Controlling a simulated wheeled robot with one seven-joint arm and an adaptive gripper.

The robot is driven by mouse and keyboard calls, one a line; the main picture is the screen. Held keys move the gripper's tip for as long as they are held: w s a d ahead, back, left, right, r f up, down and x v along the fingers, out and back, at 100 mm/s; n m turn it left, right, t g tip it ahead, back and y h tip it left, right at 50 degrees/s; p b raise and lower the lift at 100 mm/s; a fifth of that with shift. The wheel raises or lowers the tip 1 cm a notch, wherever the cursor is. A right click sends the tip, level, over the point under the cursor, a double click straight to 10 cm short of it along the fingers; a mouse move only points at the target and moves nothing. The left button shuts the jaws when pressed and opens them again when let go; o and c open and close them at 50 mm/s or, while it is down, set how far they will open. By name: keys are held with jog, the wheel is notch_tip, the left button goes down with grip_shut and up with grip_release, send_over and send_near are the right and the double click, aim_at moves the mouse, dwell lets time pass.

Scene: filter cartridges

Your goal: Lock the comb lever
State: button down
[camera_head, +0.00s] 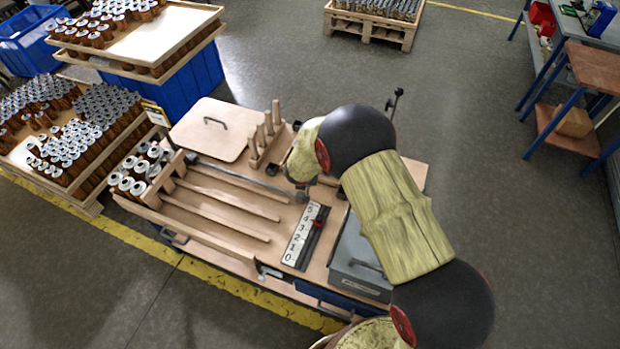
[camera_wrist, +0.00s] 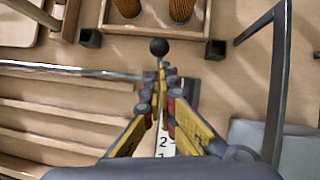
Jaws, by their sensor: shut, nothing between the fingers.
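In the wrist view a black ball knob (camera_wrist: 159,46) on a thin stem, which looks like the comb lever's handle, shows just beyond my fingertips. My gripper (camera_wrist: 160,76) is shut and empty; I cannot tell if it touches the knob. A long grey rod (camera_wrist: 60,70) runs in from the left towards the fingers, and it also shows in the head view (camera_head: 235,178) along the wooden comb bars (camera_head: 220,215). The head view shows my arm reaching over the bench, with the fingers hard to make out. The lever's lock position cannot be told.
A white number strip (camera_head: 299,240) with a red pointer (camera_head: 318,223) lies beside a grey lidded box (camera_head: 358,258). Wooden pegs (camera_head: 268,125) and a handled board (camera_head: 208,130) are behind. Filter cartridges (camera_head: 130,180) stand at the left. Two brown cartridges (camera_wrist: 181,9) stand ahead.

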notch_tip(320, 180, up, 9)
jog(key=s+p, duration=0.1)
jog(key=shift+s+f, duration=0.15)
jog(key=shift+s, duration=0.25)
jog(key=shift+d, duration=0.1)
